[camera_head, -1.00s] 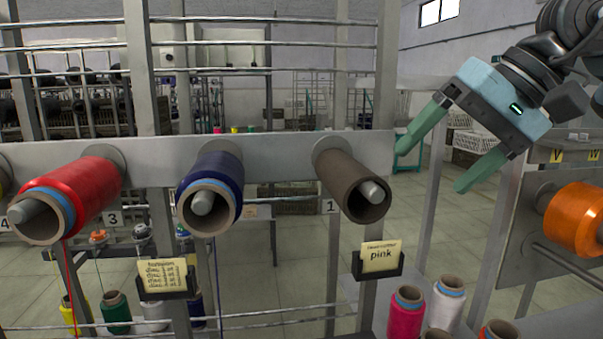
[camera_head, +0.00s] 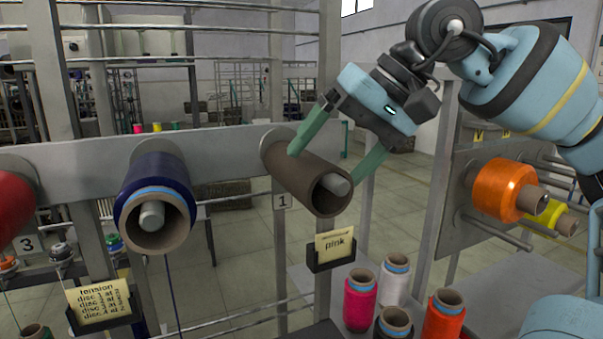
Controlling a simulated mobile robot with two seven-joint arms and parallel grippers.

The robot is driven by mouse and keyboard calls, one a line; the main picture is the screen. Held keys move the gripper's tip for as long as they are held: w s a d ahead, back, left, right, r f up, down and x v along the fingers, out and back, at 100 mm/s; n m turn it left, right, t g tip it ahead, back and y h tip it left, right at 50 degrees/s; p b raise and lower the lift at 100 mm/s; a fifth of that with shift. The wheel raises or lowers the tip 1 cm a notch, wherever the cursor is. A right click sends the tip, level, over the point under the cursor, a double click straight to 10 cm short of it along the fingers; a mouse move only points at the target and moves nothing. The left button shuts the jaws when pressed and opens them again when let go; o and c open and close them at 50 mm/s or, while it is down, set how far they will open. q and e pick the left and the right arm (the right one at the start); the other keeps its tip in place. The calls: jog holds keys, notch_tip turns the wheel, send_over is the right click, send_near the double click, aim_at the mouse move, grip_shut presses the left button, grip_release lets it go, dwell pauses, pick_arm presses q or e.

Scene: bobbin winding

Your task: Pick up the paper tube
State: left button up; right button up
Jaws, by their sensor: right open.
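The paper tube (camera_head: 298,180) is a bare brown cardboard tube. It sits on the grey peg marked 1 on the rail, with its open end toward me and the peg tip showing inside. My right gripper (camera_head: 323,166) is open, with one green finger at the tube's upper left side and the other beyond its right side near the open end. The fingers straddle the tube; I cannot tell if they touch it. My left gripper is not in view.
A blue bobbin (camera_head: 157,195) and a red bobbin (camera_head: 14,208) hang on pegs to the left. A "pink" card (camera_head: 334,244) is below the tube. Pink (camera_head: 360,300), white and orange spools stand below right. An orange bobbin (camera_head: 505,190) hangs at right.

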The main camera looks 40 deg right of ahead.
jog(key=shift+p+x, duration=0.35)
jog(key=shift+x, duration=1.9)
jog(key=shift+w+f, duration=0.15)
jog(key=shift+f, duration=0.1)
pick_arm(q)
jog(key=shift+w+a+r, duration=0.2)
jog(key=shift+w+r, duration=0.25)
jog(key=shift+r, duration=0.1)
pick_arm(e)
jog(key=c, duration=1.1)
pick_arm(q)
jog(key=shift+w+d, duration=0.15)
pick_arm(e)
jog(key=shift+r, duration=0.2)
